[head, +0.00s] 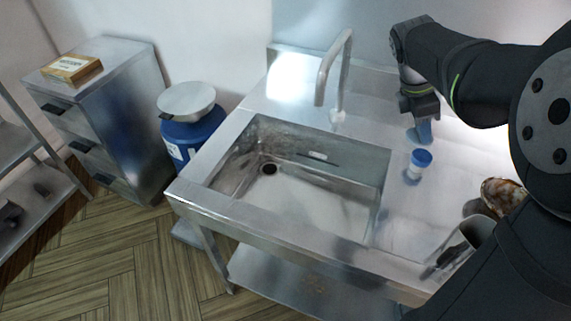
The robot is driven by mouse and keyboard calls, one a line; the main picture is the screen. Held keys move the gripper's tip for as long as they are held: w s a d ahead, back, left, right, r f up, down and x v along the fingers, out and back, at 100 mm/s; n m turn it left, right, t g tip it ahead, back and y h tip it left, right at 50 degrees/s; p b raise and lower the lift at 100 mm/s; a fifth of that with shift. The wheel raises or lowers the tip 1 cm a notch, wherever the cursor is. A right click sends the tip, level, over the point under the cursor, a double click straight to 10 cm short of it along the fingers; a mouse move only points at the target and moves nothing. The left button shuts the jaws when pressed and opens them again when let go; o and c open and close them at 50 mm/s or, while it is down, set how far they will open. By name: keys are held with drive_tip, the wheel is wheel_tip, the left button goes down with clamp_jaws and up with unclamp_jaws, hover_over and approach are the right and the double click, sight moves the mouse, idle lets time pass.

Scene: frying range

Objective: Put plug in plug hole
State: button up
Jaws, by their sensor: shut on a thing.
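The sink basin (320,205) is set into a steel counter, and its dark round plug hole (269,169) shows open in the basin floor, toward the left. My gripper (424,138) points down over the counter to the right of the basin, behind a small white jar with a blue lid (420,163). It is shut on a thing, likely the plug. The held thing is too small and too hidden at the fingertips to make out its shape. My gripper is well to the right of the plug hole and not over the basin.
A patterned brown object (502,195) and a metal container (477,232) stand at the counter's right. A blue drum (190,140) stands left of the sink.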

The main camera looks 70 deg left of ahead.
drive_tip(key=w+a+r+n+g+y, duration=0.1)
drive_tip(key=w+a+r+n+y, duration=0.2)
drive_tip(key=a+r+n, duration=0.8)
drive_tip(key=w+a+r+n+y, duration=0.2)
drive_tip(key=a+r+n, duration=0.2)
drive_tip(key=a+r, duration=0.8)
drive_tip(key=s+a+f+n+g, duration=0.1)
drive_tip(key=s+a+f+n, duration=0.1)
drive_tip(key=s+a+f, duration=0.95)
drive_tip(key=s+f, duration=0.4)
drive_tip(key=s+a+f, duration=0.3)
drive_tip(key=s+f, duration=0.4)
drive_tip(key=f, duration=0.1)
drive_tip(key=s+d+f+m, duration=0.1)
drive_tip(key=s+f, duration=0.1)
drive_tip(key=f, duration=0.8)
drive_tip(key=s+d+f+m, duration=0.1)
drive_tip(key=s+f, duration=0.2)
drive_tip(key=f, duration=0.7)
drive_tip(key=s+d+f+m+t, duration=0.1)
drive_tip(key=s+d+f, duration=0.1)
drive_tip(key=f, duration=0.8)
drive_tip(key=shift+s+d+f, duration=0.1)
drive_tip(key=shift+s+f, duration=0.1)
drive_tip(key=shift+s, duration=0.25)
drive_tip(key=shift+f, duration=2.6)
drive_tip(key=shift+f, duration=0.15)
